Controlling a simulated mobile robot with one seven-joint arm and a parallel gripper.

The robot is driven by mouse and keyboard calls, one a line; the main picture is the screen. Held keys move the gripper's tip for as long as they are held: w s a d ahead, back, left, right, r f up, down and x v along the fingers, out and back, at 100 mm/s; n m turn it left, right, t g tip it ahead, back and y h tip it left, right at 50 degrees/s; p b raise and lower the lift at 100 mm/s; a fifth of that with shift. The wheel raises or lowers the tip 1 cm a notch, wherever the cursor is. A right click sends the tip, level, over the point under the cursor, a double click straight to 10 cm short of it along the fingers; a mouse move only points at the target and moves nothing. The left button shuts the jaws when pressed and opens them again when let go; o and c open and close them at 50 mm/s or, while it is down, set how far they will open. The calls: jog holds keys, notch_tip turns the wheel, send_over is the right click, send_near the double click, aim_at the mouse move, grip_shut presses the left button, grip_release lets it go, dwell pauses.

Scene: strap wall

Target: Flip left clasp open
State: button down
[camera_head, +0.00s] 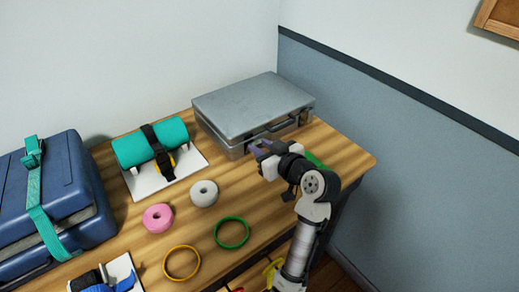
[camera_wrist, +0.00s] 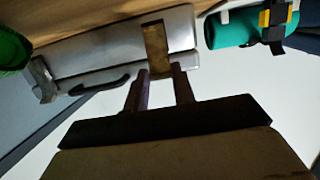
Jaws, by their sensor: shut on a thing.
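A silver-grey case (camera_head: 250,100) lies flat with its lid down at the back right of the wooden table. Its front, with a dark handle (camera_head: 272,128), faces me. My gripper (camera_head: 256,148) is at the left part of that front and hides the left clasp in the head view. In the wrist view the picture is turned about, and the left clasp (camera_wrist: 156,42) shows as a brownish plate on the case (camera_wrist: 110,52). My gripper (camera_wrist: 160,74) has its two fingers shut on the clasp's near end. The other clasp (camera_wrist: 41,80) shows grey, past the handle (camera_wrist: 100,85).
A teal roll (camera_head: 130,148) with a black strap sits on a white board left of the case. A grey ring (camera_head: 204,193), a pink ring (camera_head: 158,218) and a green band (camera_head: 232,233) lie in front. A blue case (camera_head: 75,180) stands far left. A wall is right.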

jog(key=shift+s+f, duration=0.1)
jog(key=shift+f, duration=0.35)
jog(key=c, duration=1.2)
grip_release()
jog(key=shift+o, duration=0.2)
jog(key=shift+r, duration=0.1)
jog(key=b+v, duration=0.2)
jog(key=v, duration=1.2)
